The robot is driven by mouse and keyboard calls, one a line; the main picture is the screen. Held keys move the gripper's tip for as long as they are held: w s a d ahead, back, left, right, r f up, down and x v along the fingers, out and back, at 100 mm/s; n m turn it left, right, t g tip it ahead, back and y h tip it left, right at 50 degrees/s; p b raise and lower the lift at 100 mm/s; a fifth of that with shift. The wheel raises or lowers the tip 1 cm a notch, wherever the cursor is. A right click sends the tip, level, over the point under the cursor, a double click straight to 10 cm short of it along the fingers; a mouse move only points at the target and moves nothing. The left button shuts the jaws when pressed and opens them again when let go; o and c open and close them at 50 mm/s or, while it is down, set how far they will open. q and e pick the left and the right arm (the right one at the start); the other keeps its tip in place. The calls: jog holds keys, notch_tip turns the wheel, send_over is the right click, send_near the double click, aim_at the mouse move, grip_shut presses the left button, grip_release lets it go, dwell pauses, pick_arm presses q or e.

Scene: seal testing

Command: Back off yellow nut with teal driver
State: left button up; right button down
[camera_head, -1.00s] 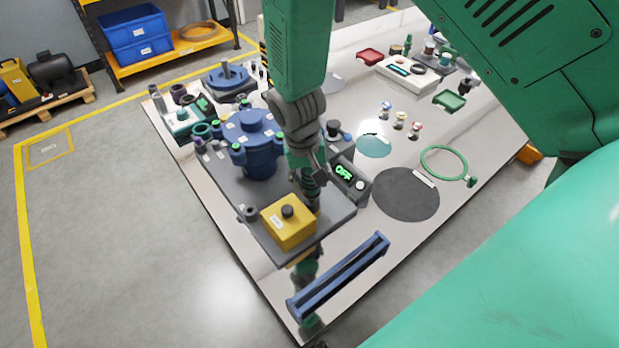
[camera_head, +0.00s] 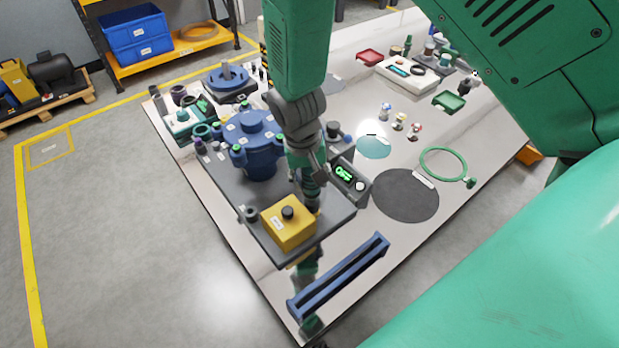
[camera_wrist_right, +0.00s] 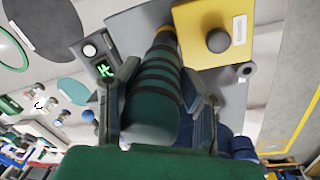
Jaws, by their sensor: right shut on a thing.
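My right gripper (camera_head: 308,172) points down over the grey plate, between the blue flanged housing (camera_head: 262,163) and the yellow box with a black knob (camera_head: 290,232). In the right wrist view its two fingers (camera_wrist_right: 162,92) are shut on the teal driver (camera_wrist_right: 152,108), a thick ribbed handle with dark bands. The driver's far end reaches toward the plate beside the yellow box (camera_wrist_right: 205,50). A small yellow patch shows at that end; I cannot tell whether it is the yellow nut or part of the driver. Contact there is hidden. My left gripper is not in view.
A grey unit with a green-lit display (camera_head: 346,173) stands just right of the gripper. A blue slotted rail (camera_head: 340,277) lies at the table's front edge. A dark round mat (camera_head: 404,195) and green ring (camera_head: 443,150) lie to the right. The housing carries green-topped posts.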

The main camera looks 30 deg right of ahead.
jog(key=shift+r+p, duration=1.9)
jog(key=shift+r, duration=0.4)
jog(key=shift+f, duration=0.2)
jog(key=shift+d+f+b, duration=0.1)
jog(key=shift+f+b, duration=0.65)
jog(key=shift+f, duration=0.7)
jog(key=shift+f, duration=0.9)
jog(key=shift+s, duration=0.1)
dwell(0.4)
jog(key=shift+s+f, duration=0.15)
dwell(0.6)
